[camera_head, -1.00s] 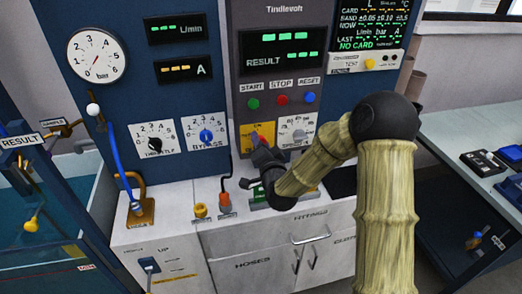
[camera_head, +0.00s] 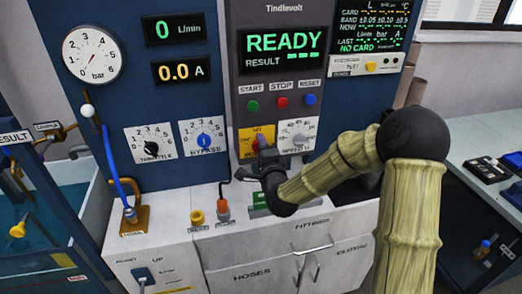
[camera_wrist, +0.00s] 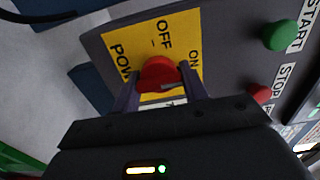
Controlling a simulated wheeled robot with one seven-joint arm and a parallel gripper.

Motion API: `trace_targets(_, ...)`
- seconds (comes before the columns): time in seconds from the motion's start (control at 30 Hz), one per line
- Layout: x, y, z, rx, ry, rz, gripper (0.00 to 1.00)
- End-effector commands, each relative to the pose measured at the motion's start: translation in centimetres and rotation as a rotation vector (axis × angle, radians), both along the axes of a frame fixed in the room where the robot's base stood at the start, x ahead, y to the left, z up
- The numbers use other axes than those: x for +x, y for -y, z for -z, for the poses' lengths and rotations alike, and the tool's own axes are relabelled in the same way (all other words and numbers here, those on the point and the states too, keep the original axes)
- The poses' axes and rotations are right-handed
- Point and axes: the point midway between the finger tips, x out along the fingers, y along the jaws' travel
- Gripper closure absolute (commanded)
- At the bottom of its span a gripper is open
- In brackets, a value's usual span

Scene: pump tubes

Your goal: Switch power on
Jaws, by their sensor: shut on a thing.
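The power switch is a red knob (camera_wrist: 158,74) on a yellow plate (camera_wrist: 150,35) marked POWER, OFF and ON, seen in the wrist view. In the head view the yellow plate (camera_head: 246,137) sits low on the grey panel, partly hidden by my gripper (camera_head: 266,158). In the wrist view my gripper (camera_wrist: 158,92) has one finger on each side of the red knob and is shut on it. The knob's exact pointing direction is hard to tell. The main display (camera_head: 282,42) reads READY, and the flow display (camera_head: 174,30) shows 0.
Green START (camera_head: 253,106), red STOP (camera_head: 282,102) and blue RESET (camera_head: 310,99) buttons sit above the switch. The speed dial (camera_head: 297,134) is right beside it. The bypass dial (camera_head: 204,138) is to the left. A white cabinet (camera_head: 240,245) stands below.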

Motion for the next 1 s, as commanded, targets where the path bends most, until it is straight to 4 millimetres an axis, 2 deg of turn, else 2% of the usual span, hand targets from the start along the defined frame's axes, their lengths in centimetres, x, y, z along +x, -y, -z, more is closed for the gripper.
trace_targets(0.37,0.0,0.1,0.2,0.008,-0.006,0.002,0.79)
trace_targets(0.4,0.0,0.1,0.2,0.008,-0.006,0.002,0.52)
trace_targets(0.5,0.0,0.1,0.1,0.007,-0.005,0.002,0.35)
trace_targets(0.83,-0.2,0.1,0.1,0.006,-0.003,0.001,0.35)
trace_targets(1.0,-1.5,0.4,0.1,0.005,-0.002,0.0,0.35)
